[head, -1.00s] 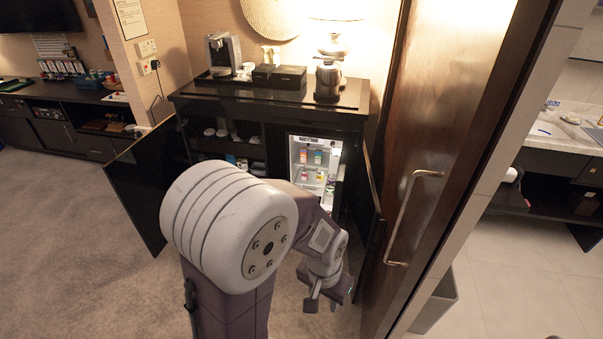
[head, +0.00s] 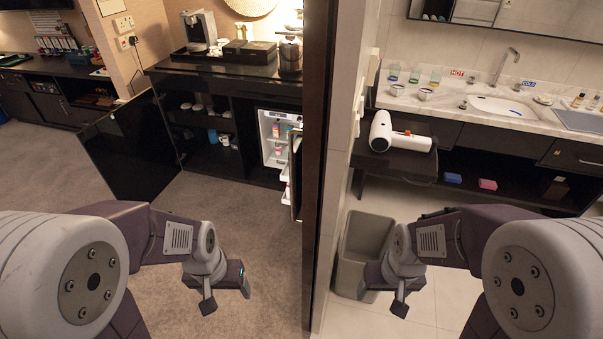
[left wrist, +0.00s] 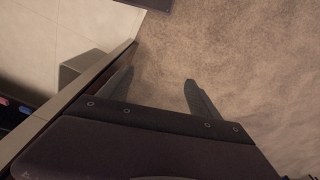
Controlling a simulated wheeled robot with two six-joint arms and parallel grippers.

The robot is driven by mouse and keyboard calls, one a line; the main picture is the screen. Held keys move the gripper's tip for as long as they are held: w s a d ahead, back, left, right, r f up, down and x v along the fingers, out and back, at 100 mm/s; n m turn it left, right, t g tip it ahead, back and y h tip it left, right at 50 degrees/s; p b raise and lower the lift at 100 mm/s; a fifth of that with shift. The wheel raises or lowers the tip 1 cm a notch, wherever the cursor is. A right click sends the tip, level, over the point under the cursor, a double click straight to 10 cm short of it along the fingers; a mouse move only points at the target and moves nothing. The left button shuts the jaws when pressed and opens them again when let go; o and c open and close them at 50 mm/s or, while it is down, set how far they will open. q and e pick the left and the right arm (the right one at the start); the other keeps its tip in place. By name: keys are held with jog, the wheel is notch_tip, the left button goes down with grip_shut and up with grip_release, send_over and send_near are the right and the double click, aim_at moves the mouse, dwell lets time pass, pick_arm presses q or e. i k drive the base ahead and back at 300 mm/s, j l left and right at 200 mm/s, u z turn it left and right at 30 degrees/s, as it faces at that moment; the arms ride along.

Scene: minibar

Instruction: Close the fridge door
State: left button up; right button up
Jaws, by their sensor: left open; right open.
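The fridge (head: 268,128) is a small lit white compartment in the right part of the dark cabinet in the head view. Its door (head: 296,178) stands open toward me, with white inner shelves. The wooden panel edge hides part of the fridge and door on the right. My left gripper (head: 228,294) is open and empty, over the carpet in front of the cabinet, well apart from the door. It also shows open in the left wrist view (left wrist: 159,80), over bare carpet. My right gripper (head: 383,296) is open and empty, in front of a bin on the tiled side.
A wooden panel and wall edge (head: 325,150) stand upright between my two arms. The left cabinet door (head: 130,145) is swung open. A grey bin (head: 362,250) and a sink counter (head: 450,115) are on the right. The carpet before the cabinet is clear.

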aim_at(296, 168)
jog(key=j+z, duration=0.3)
jog(key=j, duration=0.45)
jog(key=i+j+z, duration=0.3)
jog(key=j, duration=0.35)
jog(key=j+z, duration=0.3)
jog(key=j, duration=0.35)
jog(key=j+z, duration=0.35)
jog(key=j, duration=0.35)
jog(key=i+j+z, duration=0.35)
jog(key=j, duration=0.2)
jog(key=i+j+z, duration=0.3)
jog(key=j, duration=0.35)
jog(key=i+j+z, duration=0.15)
jog(key=j, duration=0.2)
jog(key=i+j+z, duration=0.2)
jog(key=j, duration=0.15)
